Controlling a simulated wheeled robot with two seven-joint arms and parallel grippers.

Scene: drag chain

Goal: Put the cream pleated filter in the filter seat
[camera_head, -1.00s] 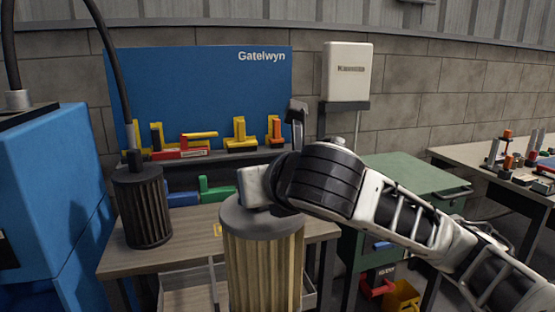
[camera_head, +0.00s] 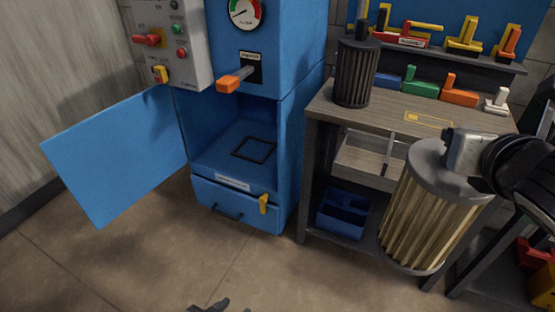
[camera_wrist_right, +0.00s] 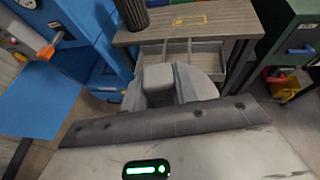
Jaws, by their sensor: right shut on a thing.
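The cream pleated filter (camera_head: 425,222) hangs upright from my right gripper (camera_head: 462,160) in the head view, in front of the wooden bench. My right gripper is shut on its grey top; the wrist view shows the jaws (camera_wrist_right: 165,85) over part of that grey cap (camera_wrist_right: 203,82). The blue cabinet (camera_head: 290,130) stands at centre left with its door (camera_head: 118,155) swung open to the left. Inside, a black square outline (camera_head: 254,148) marks the floor of the compartment, which looks like the filter seat and is empty. A dark tip at the bottom edge may be my left gripper (camera_head: 222,305).
A dark pleated filter (camera_head: 356,72) stands on the bench (camera_head: 400,105). An orange-tipped lever (camera_head: 235,80) juts out above the compartment opening. A yellow latch (camera_head: 264,204) sits on the drawer below. Blue bins (camera_head: 343,212) lie under the bench. The floor before the cabinet is clear.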

